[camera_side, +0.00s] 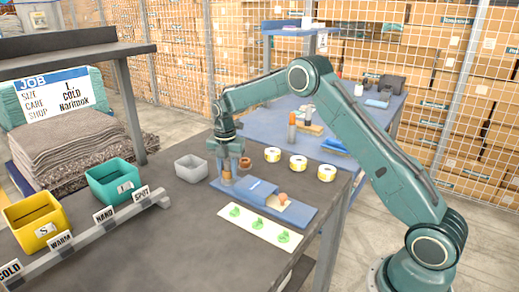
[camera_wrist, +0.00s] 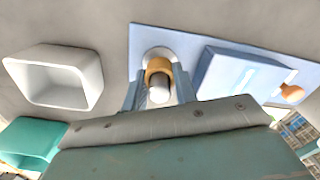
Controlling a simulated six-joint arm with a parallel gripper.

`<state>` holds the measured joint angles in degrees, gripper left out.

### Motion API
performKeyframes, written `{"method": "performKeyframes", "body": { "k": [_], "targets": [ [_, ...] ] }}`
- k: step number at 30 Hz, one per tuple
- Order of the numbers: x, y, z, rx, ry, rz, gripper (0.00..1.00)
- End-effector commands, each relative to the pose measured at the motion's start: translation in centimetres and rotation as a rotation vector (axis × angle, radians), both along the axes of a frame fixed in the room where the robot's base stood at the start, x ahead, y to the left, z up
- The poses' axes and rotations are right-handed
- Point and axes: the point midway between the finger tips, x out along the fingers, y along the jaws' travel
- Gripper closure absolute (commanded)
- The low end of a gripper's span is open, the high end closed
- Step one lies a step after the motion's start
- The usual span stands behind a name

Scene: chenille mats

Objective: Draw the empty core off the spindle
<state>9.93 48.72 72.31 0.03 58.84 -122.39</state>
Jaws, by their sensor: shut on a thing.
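My gripper (camera_side: 228,178) points down over the left end of the blue base plate (camera_side: 306,213). In the wrist view my gripper (camera_wrist: 158,95) has its fingers on both sides of a tan ring-like core (camera_wrist: 157,65), shut on it. A pale spindle (camera_wrist: 159,94) shows its round end inside the core, between the fingers. A white round flange (camera_wrist: 157,51) shows behind them on the plate. The fingers hide most of the core and spindle in the side view, so I cannot tell how high the core sits.
A grey bin (camera_side: 191,168) is at the left. A brown ring (camera_side: 245,163) lies behind. Yellow-and-white rolls (camera_side: 298,162) stand further right. A cream strip (camera_side: 259,228) with green shapes lies in front.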

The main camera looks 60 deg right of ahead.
Motion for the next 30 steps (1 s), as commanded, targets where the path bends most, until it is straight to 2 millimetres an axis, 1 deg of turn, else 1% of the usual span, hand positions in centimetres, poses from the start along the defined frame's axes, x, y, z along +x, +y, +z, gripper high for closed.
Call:
{"method": "performKeyframes", "body": {
  "k": [30],
  "targets": [
    [0.0,0.0,2.9,-0.001,-0.001,0.0,0.99]
  ]
}}
